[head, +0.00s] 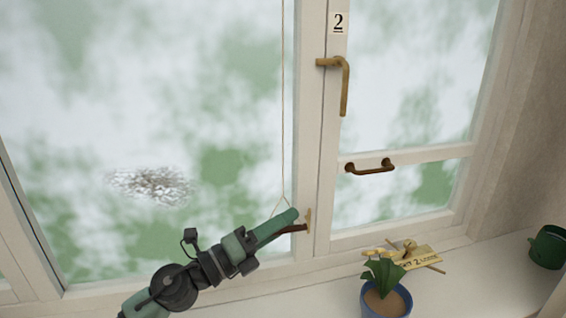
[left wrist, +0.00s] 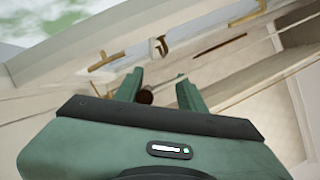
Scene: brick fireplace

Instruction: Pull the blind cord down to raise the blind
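A thin pale blind cord (head: 282,110) hangs in front of the window and splits into a narrow loop near its lower end. My left gripper (head: 298,220) is at this lower end, close to the window's middle post. A dark brown piece (head: 292,229) shows just under its fingertip in the head view. In the left wrist view the two green fingers (left wrist: 161,92) are apart. A round dark brown knob (left wrist: 146,96) shows between them, nearer the left finger; whether it touches is unclear. The blind itself is not visible. My right gripper is not in view.
A brass cleat (head: 308,221) sits on the post beside the fingertips. The right sash has a brass lever (head: 344,85) and a brown handle (head: 370,168).

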